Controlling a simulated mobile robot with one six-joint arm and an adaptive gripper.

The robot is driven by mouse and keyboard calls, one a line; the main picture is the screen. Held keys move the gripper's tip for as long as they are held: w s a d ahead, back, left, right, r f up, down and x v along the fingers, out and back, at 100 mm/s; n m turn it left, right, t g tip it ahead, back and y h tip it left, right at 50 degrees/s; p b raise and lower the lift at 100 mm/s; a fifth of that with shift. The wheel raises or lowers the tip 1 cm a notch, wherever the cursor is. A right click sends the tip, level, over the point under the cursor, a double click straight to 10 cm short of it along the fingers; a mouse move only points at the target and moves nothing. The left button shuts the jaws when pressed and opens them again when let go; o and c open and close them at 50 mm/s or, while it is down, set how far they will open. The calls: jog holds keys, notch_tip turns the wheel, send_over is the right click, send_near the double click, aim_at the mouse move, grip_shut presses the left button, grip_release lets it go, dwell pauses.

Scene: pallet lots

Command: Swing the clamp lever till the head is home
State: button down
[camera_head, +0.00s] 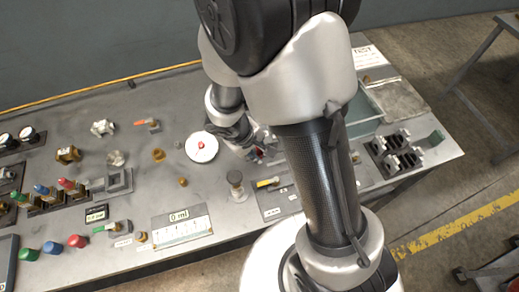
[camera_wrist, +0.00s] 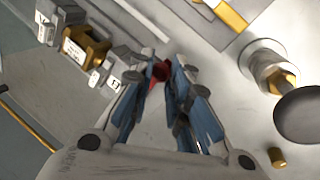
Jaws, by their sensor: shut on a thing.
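My gripper (camera_wrist: 160,80) is shut on the red grip of the clamp lever (camera_wrist: 158,71) in the wrist view. The red shows between and just beyond its blue-padded fingers; the rest of the lever is largely hidden. In the head view my gripper (camera_head: 252,151) is low over the bench, with a bit of the red grip (camera_head: 259,153) beside it. My arm covers most of that area. Grey and brass-coloured fixture parts (camera_wrist: 84,47) lie to the upper left of the fingers in the wrist view. I cannot tell where the clamp head sits.
The grey bench (camera_head: 150,190) carries many fittings. A white disc with a red knob (camera_head: 201,147) is left of my gripper. A round post with a dark cap (camera_head: 236,180) stands close in front. A yellow-handled fixture (camera_head: 268,183) is nearby.

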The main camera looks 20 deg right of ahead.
jog(key=shift+w+a+m+g+b, duration=0.2)
jog(key=shift+a+m, duration=0.25)
jog(key=shift+m, duration=0.15)
jog(key=shift+w+a+m+g+b, duration=0.1)
jog(key=shift+a+m+g, duration=0.1)
jog(key=shift+a+m, duration=0.3)
jog(key=m, duration=0.1)
jog(key=a+m, duration=0.1)
jog(key=shift+w+a+m+g, duration=0.2)
jog(key=shift+w+m+g, duration=0.2)
jog(key=w+a+m+g+y+p, duration=0.1)
jog(key=w+a+m+g+y, duration=0.1)
jog(key=w+m, duration=0.5)
jog(key=shift+a+m+g+p, duration=0.35)
jog(key=shift+a+m+g, duration=0.35)
jog(key=shift+m, duration=1.8)
jog(key=shift+w, duration=0.15)
jog(key=c, duration=1.5)
grip_release()
jog(key=shift+d, duration=0.1)
jog(key=shift+o, duration=0.2)
